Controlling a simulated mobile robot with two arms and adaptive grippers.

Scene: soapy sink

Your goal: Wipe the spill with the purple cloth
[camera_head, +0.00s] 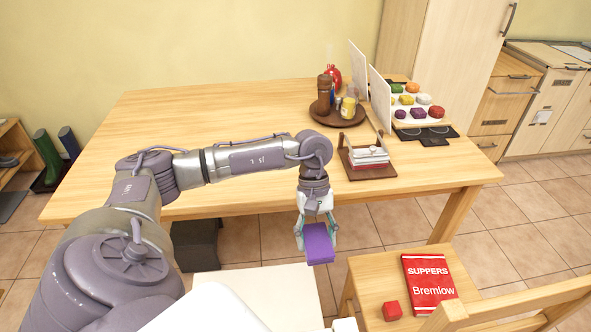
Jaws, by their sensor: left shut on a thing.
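The purple cloth (320,246) looks like a folded block. It is held in my left gripper (317,232), whose fingers are shut on it from both sides. The gripper points down, just off the front edge of the wooden table (220,115), and the cloth hangs in the air there. I cannot make out a spill on the visible tabletop. My right gripper is not in view.
A round tray (316,112) with bottles, a napkin holder (372,172) and a white board (435,116) of colourful pieces stand on the table's right side. A wooden chair (365,270) at front right bears a red book (436,284) and red cube (392,311). The table's left is clear.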

